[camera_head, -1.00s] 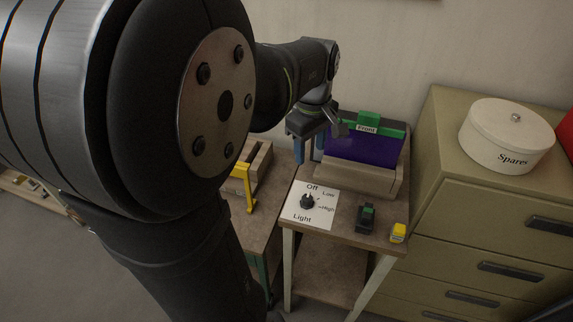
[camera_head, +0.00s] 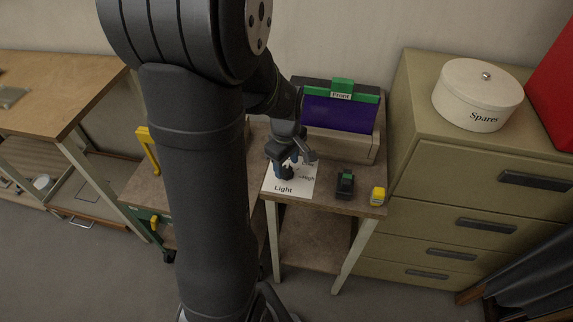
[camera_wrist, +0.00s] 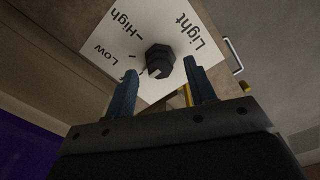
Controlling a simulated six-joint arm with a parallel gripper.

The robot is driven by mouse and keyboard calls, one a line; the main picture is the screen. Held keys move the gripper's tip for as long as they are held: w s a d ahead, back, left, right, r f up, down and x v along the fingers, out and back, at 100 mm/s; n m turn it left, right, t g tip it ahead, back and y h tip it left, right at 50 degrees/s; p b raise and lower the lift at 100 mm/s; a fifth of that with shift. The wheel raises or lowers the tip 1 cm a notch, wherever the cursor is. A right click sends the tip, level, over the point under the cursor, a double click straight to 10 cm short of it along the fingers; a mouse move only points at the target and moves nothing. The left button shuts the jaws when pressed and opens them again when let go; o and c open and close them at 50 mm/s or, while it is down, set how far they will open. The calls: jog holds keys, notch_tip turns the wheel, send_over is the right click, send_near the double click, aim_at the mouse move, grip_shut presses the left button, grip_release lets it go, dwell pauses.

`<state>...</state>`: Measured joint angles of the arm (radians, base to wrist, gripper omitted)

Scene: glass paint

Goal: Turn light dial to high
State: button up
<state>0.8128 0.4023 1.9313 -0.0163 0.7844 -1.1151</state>
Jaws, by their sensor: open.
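The light dial (camera_wrist: 159,60) is a dark knob at the middle of a white label plate (camera_wrist: 185,18) marked Light, High and Low in the wrist view. In the head view the plate (camera_head: 303,187) lies on the small table, and my gripper hides most of the dial. My gripper (camera_wrist: 160,82) is open, with its two blue fingers on either side of the dial's near edge in the wrist view. I cannot tell whether they touch it. In the head view my gripper (camera_head: 286,172) is right over the plate.
A purple panel with a green Front tag (camera_head: 340,110) stands behind the plate. A black device with a green top (camera_head: 345,184) and a yellow item (camera_head: 378,196) sit to the right. A drawer cabinet (camera_head: 430,190) with a Spares tin (camera_head: 477,95) stands further right.

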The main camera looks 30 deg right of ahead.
jog(key=shift+f, duration=0.7)
jog(key=c, duration=1)
jog(key=shift+o, duration=0.2)
